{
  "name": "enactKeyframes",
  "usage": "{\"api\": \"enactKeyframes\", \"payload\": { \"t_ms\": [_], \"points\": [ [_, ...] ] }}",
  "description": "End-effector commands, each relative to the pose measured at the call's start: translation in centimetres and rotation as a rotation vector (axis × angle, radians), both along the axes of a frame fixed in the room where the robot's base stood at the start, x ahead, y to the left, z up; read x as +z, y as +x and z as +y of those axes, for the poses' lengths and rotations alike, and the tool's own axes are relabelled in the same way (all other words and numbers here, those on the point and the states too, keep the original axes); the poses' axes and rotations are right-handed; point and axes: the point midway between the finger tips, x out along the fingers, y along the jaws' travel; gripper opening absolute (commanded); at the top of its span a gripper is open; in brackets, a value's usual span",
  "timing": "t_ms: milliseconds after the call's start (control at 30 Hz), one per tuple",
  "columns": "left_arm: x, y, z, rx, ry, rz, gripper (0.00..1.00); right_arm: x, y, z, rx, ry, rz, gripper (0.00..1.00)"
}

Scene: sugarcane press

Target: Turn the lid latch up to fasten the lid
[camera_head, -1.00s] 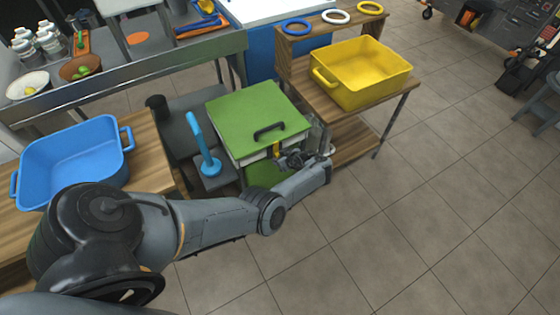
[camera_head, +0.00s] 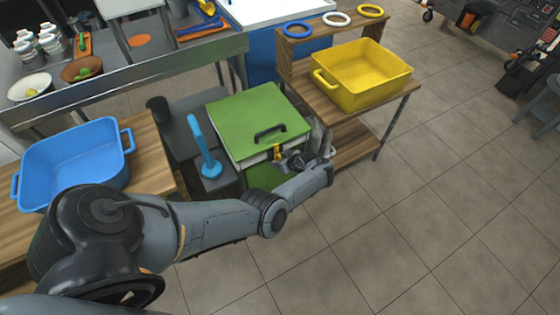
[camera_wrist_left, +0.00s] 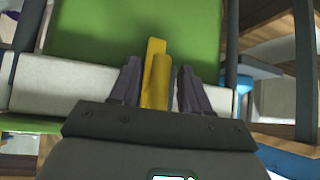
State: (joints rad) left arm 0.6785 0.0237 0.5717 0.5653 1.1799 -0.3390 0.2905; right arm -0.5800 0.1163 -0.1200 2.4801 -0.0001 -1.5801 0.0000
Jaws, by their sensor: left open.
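The press has a green lid (camera_head: 255,112) with a black handle (camera_head: 270,132) on top, and it lies shut over a white body. The yellow latch (camera_head: 277,152) is on the front edge below the handle. In the left wrist view the latch (camera_wrist_left: 155,75) lies between the two dark fingers, with gaps on both sides. My left gripper (camera_head: 290,160) is at the front of the press, close to the latch. It is open, and its fingers straddle the latch without visibly pinching it. My right gripper is not in view.
A blue lever (camera_head: 205,146) stands left of the press. A blue tub (camera_head: 72,165) is on the wooden table at left. A yellow tub (camera_head: 362,75) sits on the wooden shelf at right. The tiled floor in front is clear.

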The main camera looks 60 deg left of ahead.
Motion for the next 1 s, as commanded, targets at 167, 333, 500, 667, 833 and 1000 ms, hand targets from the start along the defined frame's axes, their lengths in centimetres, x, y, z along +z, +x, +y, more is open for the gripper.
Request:
{"api": "enactKeyframes", "payload": {
  "t_ms": [167, 333, 500, 667, 833, 1000],
  "points": [
    [2.1, 0.4, -1.7, -0.002, -0.001, -0.001, 0.47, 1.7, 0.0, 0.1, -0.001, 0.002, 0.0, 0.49],
    [4.2, 0.7, -3.8, -0.001, -0.002, -0.002, 0.47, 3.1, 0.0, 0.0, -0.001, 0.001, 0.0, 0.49],
    [5.9, 1.1, -5.6, -0.001, -0.002, 0.0, 0.47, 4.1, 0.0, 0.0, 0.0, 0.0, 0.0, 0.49],
    [6.9, 1.3, -6.7, 0.0, -0.001, 0.0, 0.47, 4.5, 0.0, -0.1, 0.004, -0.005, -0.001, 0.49],
    [7.3, 1.3, -7.1, -0.001, 0.0, 0.001, 0.47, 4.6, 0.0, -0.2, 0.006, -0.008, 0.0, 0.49],
    [7.3, 1.3, -7.1, -0.001, 0.0, 0.001, 0.47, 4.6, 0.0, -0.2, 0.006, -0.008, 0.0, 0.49]
  ]
}}
